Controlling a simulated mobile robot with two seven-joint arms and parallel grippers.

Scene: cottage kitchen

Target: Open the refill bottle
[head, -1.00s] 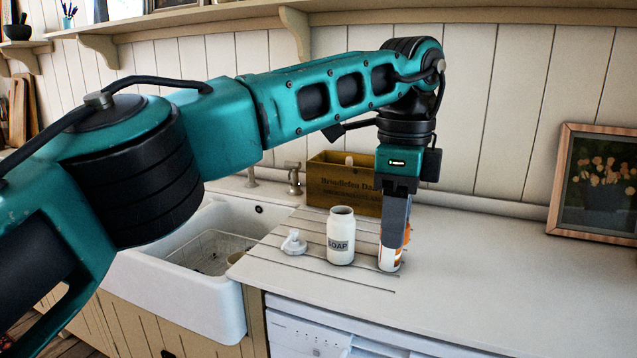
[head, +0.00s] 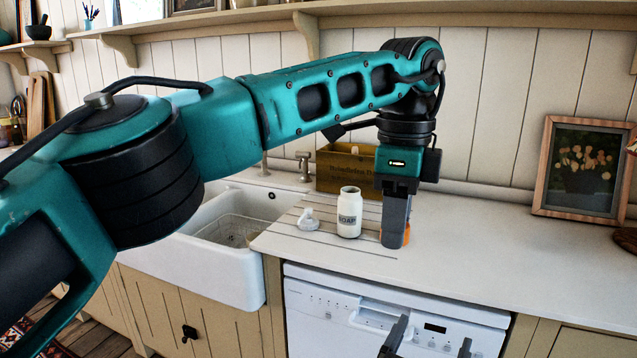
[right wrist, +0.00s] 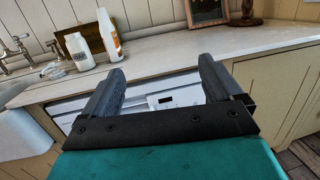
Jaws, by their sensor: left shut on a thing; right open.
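The refill bottle, white and orange, stands on the worktop right of the soap bottle. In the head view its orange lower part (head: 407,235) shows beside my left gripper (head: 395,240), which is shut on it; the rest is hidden. It shows upright in the right wrist view (right wrist: 109,38); whether its cap is on is unclear. The white soap bottle (head: 349,212) stands open, with its white pump top (head: 308,220) lying to its left. My right gripper (head: 431,340) is open and empty, low before the white appliance; its fingers show in the right wrist view (right wrist: 162,82).
A white sink (head: 215,265) is at the left, with a tap behind it. A wooden box (head: 345,172) stands behind the bottles. A framed flower picture (head: 584,168) leans at the right. The worktop (head: 475,232) between the refill bottle and the picture is clear.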

